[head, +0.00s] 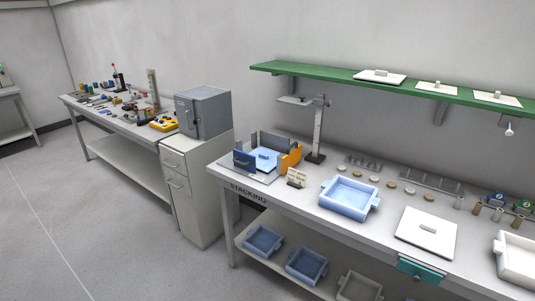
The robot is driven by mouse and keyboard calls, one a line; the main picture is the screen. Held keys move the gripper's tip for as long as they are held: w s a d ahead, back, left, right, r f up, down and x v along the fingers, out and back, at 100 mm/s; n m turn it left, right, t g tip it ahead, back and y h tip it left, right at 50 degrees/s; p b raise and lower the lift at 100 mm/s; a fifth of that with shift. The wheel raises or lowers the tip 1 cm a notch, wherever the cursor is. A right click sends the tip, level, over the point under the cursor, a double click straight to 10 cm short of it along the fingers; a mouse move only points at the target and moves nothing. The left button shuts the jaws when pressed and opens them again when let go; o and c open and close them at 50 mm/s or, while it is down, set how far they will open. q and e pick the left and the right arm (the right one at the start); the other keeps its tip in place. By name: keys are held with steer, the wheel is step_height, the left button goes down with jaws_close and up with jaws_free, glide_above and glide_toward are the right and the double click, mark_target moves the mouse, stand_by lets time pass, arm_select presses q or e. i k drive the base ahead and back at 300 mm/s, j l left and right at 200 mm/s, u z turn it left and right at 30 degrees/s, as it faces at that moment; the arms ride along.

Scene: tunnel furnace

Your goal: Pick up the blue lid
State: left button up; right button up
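A light blue lid (262,157) with a small raised handle lies flat in a fixture (246,173) at the left end of the stacking table (222,171). Dark blue, grey and orange walls stand around the lid. An open light blue tray (350,197) sits apart from it to the right, on the same table. Neither of my grippers shows in the head view.
A white lid (425,233) and a white tray (516,258) lie farther right. A stand (317,130) rises behind the fixture. A green shelf (350,76) hangs above the table. Grey floor (110,230) is clear in front; a cabinet (190,190) stands left.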

mark_target(266, 159)
steer(key=i+j+z, duration=0.1)
steer(key=i, duration=0.3)
steer(key=i+j+z, duration=0.1)
steer(key=i+j, duration=0.25)
steer(key=i+j+z, duration=0.1)
steer(key=i+j, duration=0.15)
steer(key=i, duration=0.2)
